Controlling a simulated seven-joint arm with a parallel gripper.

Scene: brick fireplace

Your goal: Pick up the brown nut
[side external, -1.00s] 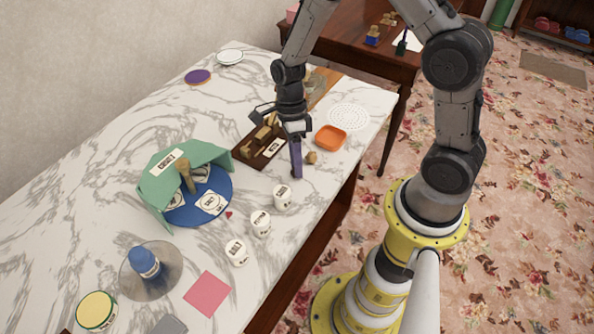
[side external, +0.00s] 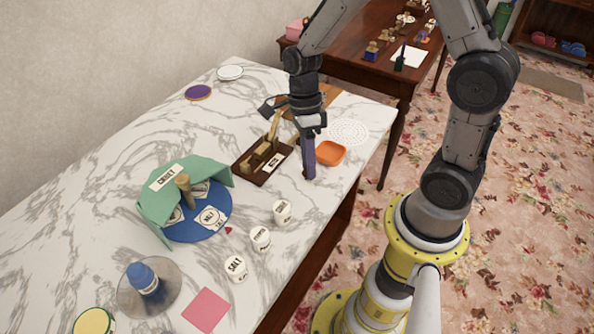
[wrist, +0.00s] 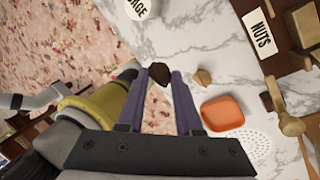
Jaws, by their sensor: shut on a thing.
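The dark brown nut (wrist: 158,74) sits between the tips of my gripper's two purple fingers (wrist: 160,78) in the wrist view. The fingers are shut on it, one on each side. A lighter tan nut (wrist: 203,77) lies on the marble table, to the right of the fingers. In the side view my gripper (side external: 309,175) points down near the table's front edge, left of the orange dish. Both nuts are hidden there; the near finger covers that area.
The orange dish (side external: 330,153) and a white perforated mat (side external: 348,132) are right of my gripper. A brown tray labelled NUTS (side external: 247,177) with wooden pieces is to the left. White labelled jars (side external: 282,211) stand along the front edge. The marble further left is partly clear.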

